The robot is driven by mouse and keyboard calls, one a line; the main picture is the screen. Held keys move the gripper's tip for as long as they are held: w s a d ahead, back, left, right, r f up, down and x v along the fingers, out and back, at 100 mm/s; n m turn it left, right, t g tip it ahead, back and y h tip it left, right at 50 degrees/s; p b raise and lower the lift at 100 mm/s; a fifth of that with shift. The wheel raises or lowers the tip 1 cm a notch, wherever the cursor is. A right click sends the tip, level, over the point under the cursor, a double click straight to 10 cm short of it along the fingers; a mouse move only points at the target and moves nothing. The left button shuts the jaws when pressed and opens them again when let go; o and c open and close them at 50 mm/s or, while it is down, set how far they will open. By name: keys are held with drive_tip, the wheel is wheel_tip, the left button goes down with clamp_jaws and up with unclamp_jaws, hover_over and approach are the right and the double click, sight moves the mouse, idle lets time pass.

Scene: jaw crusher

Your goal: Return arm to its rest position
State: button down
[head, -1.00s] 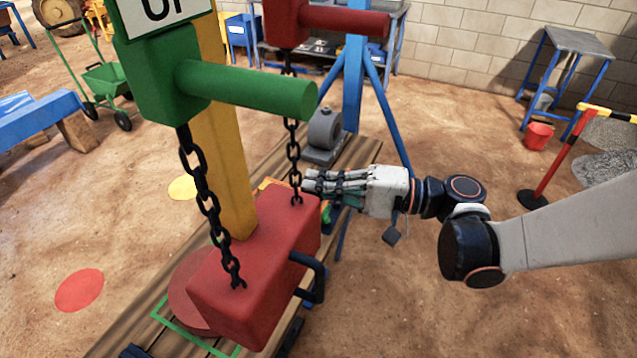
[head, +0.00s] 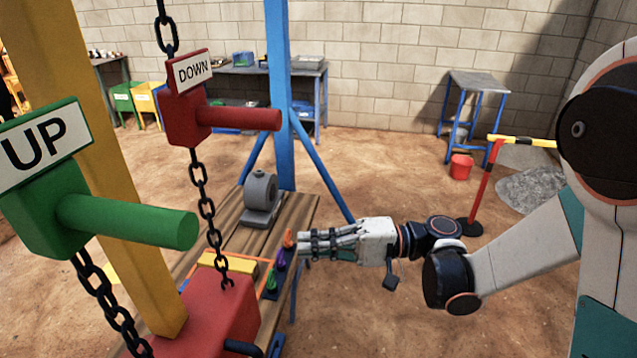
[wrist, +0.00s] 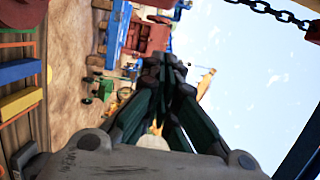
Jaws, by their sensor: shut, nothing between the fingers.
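My gripper (head: 303,243) is shut and empty in the head view. It points left, above the right edge of the wooden bench (head: 308,212), just right of several small coloured items there. My arm reaches in from the right. In the wrist view my gripper's closed fingers (wrist: 165,70) fill the middle, with nothing between them. The gripper looks apart from the red block (head: 225,305), which hangs on black chains at the lower left.
A green UP handle (head: 130,222) and a red DOWN handle (head: 240,118) stick out at the left. A blue post (head: 278,90) stands behind the bench. A red-and-yellow barrier (head: 485,185) and red bucket (head: 461,167) stand at the right. Open dirt floor lies between.

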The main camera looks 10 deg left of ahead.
drive_tip(key=s+d+t+h, duration=0.3)
drive_tip(key=d+h, duration=0.3)
drive_tip(key=d, duration=0.3)
drive_tip(key=s+d+m+t+h, duration=0.1)
drive_tip(key=s+d+t+h, duration=0.2)
drive_tip(key=d+h, duration=0.3)
drive_tip(key=s+d+f+t+h, duration=0.1)
drive_tip(key=s+d+t+h, duration=0.3)
drive_tip(key=d, duration=0.8)
drive_tip(key=shift+m+h, duration=0.4)
drive_tip(key=shift+h, duration=0.5)
drive_tip(key=shift+s+d+f, duration=0.1)
drive_tip(key=shift+s+d, duration=0.05)
